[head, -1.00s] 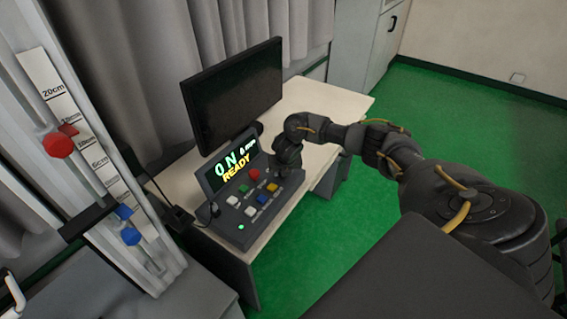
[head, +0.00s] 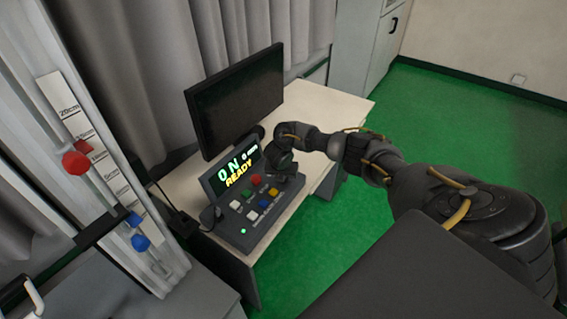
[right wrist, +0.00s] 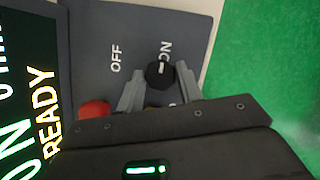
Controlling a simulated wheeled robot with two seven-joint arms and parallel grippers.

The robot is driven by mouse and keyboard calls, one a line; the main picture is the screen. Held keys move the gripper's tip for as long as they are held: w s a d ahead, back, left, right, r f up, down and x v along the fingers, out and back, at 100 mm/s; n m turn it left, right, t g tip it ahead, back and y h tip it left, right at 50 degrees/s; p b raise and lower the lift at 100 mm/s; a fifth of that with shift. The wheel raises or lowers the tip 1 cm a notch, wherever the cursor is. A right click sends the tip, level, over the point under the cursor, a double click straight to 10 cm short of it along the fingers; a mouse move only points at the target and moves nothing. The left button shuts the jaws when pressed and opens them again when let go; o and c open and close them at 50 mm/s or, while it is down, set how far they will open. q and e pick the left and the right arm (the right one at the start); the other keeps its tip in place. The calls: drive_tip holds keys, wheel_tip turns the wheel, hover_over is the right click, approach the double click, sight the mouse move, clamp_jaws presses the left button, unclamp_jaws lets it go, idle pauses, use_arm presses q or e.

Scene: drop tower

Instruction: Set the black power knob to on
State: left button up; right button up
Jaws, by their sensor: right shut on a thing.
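The black power knob (right wrist: 160,75) shows in the right wrist view, with a small pale mark on its face. The ON label (right wrist: 165,50) is just above it and the OFF label (right wrist: 115,57) is up and to the left. My right gripper (right wrist: 160,78) has a finger on each side of the knob and is shut on it. In the head view my right gripper (head: 282,162) is over the right end of the grey control panel (head: 262,222) and hides the knob. The panel display (head: 234,172) reads ON and READY. My left gripper is not in view.
A monitor (head: 238,98) stands behind the panel on the desk (head: 318,105). A red button (head: 257,180) and several coloured buttons are beside the knob. The drop tower's scale (head: 85,135), with red and blue parts, is at left. Green floor is open at right.

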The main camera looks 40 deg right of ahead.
drive_tip(key=o, duration=1)
drive_tip(key=p+v, duration=0.1)
drive_tip(key=v, duration=0.4)
drive_tip(key=shift+a+r, duration=0.15)
drive_tip(key=shift+r, duration=0.2)
wheel_tip(320, 180, up, 4)
drive_tip(key=p, duration=0.3)
hover_over(282, 187)
drive_tip(key=s+a, duration=0.1)
drive_tip(key=shift+s+a+r, duration=0.25)
drive_tip(key=shift+a+r, duration=0.1)
drive_tip(key=shift+r, duration=0.05)
